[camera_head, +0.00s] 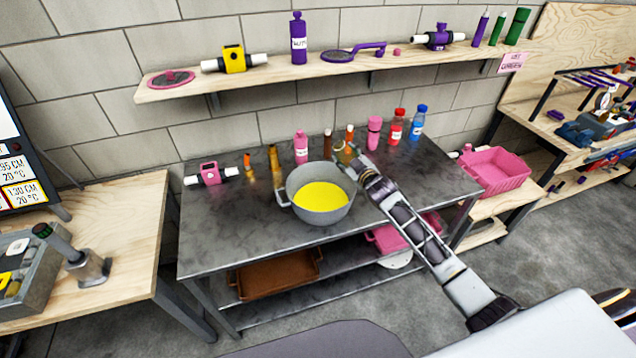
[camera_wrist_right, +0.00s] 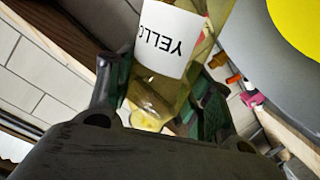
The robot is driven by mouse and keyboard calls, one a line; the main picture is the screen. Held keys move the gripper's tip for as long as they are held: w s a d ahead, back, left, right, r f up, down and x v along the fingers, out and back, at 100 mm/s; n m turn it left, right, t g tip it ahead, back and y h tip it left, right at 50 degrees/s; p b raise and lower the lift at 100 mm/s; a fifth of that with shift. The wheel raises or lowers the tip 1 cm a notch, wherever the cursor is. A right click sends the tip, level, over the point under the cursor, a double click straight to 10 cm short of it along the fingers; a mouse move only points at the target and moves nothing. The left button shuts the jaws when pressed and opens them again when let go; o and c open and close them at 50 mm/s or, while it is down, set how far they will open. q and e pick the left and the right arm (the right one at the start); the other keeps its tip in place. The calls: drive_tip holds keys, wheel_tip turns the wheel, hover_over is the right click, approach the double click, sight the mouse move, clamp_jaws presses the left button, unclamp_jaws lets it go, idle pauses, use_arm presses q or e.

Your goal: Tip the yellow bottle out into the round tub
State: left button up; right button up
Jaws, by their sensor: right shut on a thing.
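The round grey tub (camera_head: 316,172) stands on the dark metal table and holds yellow liquid (camera_head: 320,197). It also shows at the upper right of the right wrist view (camera_wrist_right: 250,50). My right gripper (camera_head: 346,155) is at the tub's back right rim. In the right wrist view it is shut on the yellow bottle (camera_wrist_right: 172,42), a clear yellowish bottle with a white label reading "YELLO", upside down in that picture. The bottle is hard to make out in the head view, and its mouth is hidden. My left gripper is out of view.
Behind the tub stand several bottles, among them a pink one (camera_head: 301,148), a red one (camera_head: 396,127) and a blue one (camera_head: 418,122). A pink crate (camera_head: 495,170) is at the right. A wall shelf (camera_head: 280,78) runs above. The table's front left is clear.

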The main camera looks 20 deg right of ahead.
drive_tip(key=shift+d+r+m+p, duration=0.15)
drive_tip(key=shift+r+m+p, duration=0.2)
drive_tip(key=shift+r, duration=0.2)
drive_tip(key=shift+d+r+m+t, duration=0.1)
drive_tip(key=shift+d+m+t, duration=0.2)
drive_tip(key=shift+m, duration=0.45)
drive_tip(key=shift+s+d+m+y, duration=0.1)
drive_tip(key=shift+d+m+y, duration=0.25)
drive_tip(key=shift+m, duration=0.55)
drive_tip(key=shift+d+f+m+t+b, duration=0.2)
drive_tip(key=shift+m+t+b, duration=0.2)
drive_tip(key=shift+m, duration=0.5)
drive_tip(key=shift+r, duration=0.15)
drive_tip(key=shift+r+p, duration=1.35)
drive_tip(key=shift+r, duration=1.05)
